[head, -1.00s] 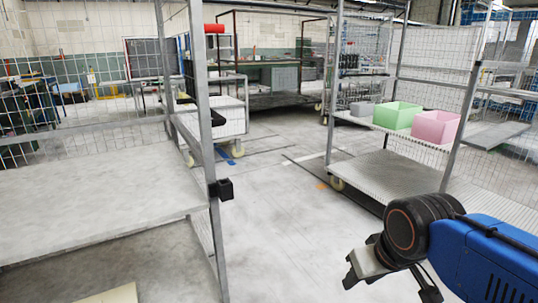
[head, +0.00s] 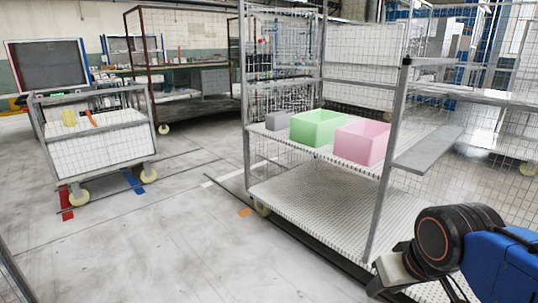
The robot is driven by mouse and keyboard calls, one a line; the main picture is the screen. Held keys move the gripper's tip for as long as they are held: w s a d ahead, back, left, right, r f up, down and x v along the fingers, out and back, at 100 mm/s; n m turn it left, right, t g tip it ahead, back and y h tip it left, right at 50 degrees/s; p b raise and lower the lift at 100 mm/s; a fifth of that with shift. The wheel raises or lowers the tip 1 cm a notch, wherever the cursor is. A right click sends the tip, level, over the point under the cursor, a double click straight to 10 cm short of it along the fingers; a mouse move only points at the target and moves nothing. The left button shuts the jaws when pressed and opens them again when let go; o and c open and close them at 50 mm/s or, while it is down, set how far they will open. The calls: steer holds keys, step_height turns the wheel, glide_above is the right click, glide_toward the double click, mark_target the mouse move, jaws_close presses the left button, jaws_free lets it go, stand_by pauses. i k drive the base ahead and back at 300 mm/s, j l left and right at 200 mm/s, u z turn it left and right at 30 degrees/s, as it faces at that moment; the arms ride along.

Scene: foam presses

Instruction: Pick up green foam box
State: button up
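The green foam box (head: 318,128) is an open-topped light green bin on the upper shelf of a wire-mesh rack. It stands between a small grey box (head: 279,120) on its left and a pink box (head: 361,142) on its right. My gripper (head: 418,292) is at the lower right, partly cut off by the frame's bottom edge. It is well apart from the green box, nearer to me and lower in the picture. I cannot tell how far its fingers are open.
The rack's upper shelf (head: 270,134) has a front upright post (head: 388,160) right of the pink box. The lower shelf (head: 310,205) is bare. A white mesh cart (head: 98,152) stands at the left. The floor (head: 170,225) between cart and rack is clear.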

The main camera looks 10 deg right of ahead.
mark_target(316, 129)
steer(key=i+j+z, duration=0.35)
steer(key=i, duration=0.4)
steer(key=i+j+z, duration=0.35)
steer(key=i+j, duration=0.3)
steer(key=j, duration=0.1)
